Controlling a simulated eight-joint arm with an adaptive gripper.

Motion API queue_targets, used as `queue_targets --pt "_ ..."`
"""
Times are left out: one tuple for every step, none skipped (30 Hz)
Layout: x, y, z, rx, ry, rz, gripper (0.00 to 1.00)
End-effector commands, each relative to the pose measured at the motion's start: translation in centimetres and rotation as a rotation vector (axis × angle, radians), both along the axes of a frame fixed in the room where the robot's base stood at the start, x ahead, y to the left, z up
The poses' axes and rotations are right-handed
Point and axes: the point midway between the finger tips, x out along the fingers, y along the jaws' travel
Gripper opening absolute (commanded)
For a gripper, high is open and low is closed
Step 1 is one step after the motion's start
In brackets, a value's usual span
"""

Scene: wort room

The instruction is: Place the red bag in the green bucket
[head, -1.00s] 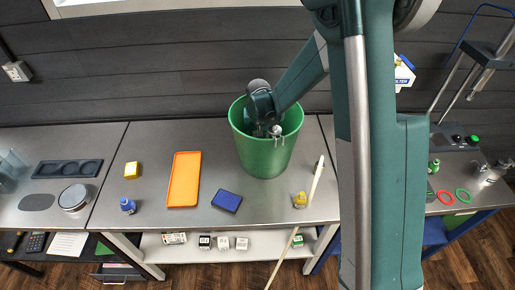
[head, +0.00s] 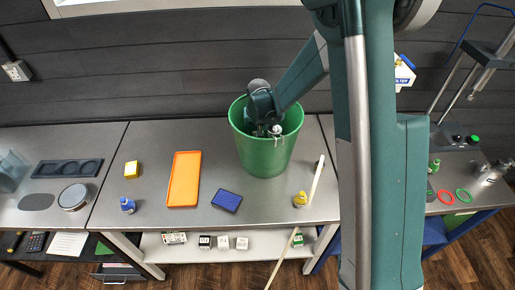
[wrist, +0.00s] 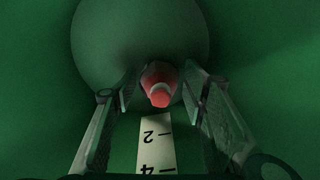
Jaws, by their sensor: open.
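A red thing with a pale band, apparently the red bag (wrist: 160,78), is inside the bucket, seen between the fingers. My gripper in the wrist view (wrist: 160,100) is open, with a finger on each side of the red bag. I cannot tell whether they touch it.
A scale strip (wrist: 155,145) runs along the bucket's inside.

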Motion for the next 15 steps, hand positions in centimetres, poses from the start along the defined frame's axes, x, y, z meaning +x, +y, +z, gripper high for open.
queue_targets --pt "0.0 0.0 0.2 0.000 0.000 0.000 0.43" --pt "0.0 0.0 0.3 0.000 0.000 0.000 0.43" --pt "0.0 0.0 0.6 0.000 0.000 0.000 0.43" --pt "0.0 0.0 0.8 0.000 0.000 0.000 0.43" --pt "0.0 0.0 1.0 0.000 0.000 0.000 0.43" --pt "0.0 0.0 1.3 0.000 0.000 0.000 0.43" --pt "0.0 0.0 1.6 0.000 0.000 0.000 0.43" --pt "0.0 0.0 1.9 0.000 0.000 0.000 0.43" --pt "0.0 0.0 2.4 0.000 0.000 0.000 0.43" --pt "0.0 0.0 2.7 0.000 0.000 0.000 0.43" --pt "0.0 0.0 3.1 0.000 0.000 0.000 0.43" --pt "0.0 -0.1 3.6 0.000 0.000 0.000 0.43" --pt "0.0 -0.1 4.0 0.000 0.000 0.000 0.43" --pt "0.0 -0.1 4.4 0.000 0.000 0.000 0.43" --pt "0.0 -0.1 5.0 0.000 0.000 0.000 0.43"
